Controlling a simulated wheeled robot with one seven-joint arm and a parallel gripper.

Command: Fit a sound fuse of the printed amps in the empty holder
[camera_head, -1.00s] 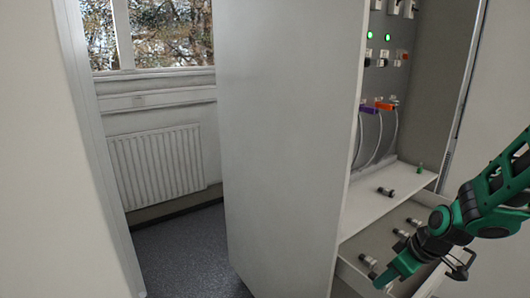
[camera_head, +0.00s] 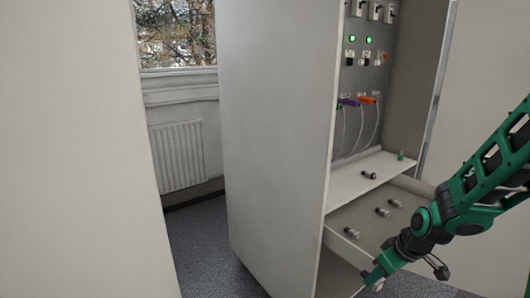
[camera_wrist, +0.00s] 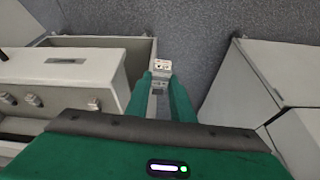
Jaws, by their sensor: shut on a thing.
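My gripper (camera_head: 374,279) is shut on a pale fuse (camera_wrist: 161,68), which sticks out past the green fingertips in the wrist view. The fuse bears small dark print that I cannot read. The gripper is low, by the front of the open drawer (camera_head: 340,246), over the floor side. Loose fuses lie in the drawer: one near its front (camera_head: 351,233) and two farther back (camera_head: 382,212). Another fuse (camera_head: 369,175) lies on the shelf. Holders (camera_head: 374,10) show at the top of the cabinet panel, cut by the picture edge; I cannot tell which is empty.
The tall grey cabinet side (camera_head: 275,140) stands left of the bay. Two green lamps (camera_head: 353,38) are lit. Purple (camera_head: 348,101) and orange (camera_head: 367,99) plugs with cables hang above the shelf (camera_head: 345,185). A small green item (camera_head: 401,155) stands on it. Carpet (camera_head: 200,240) is clear.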

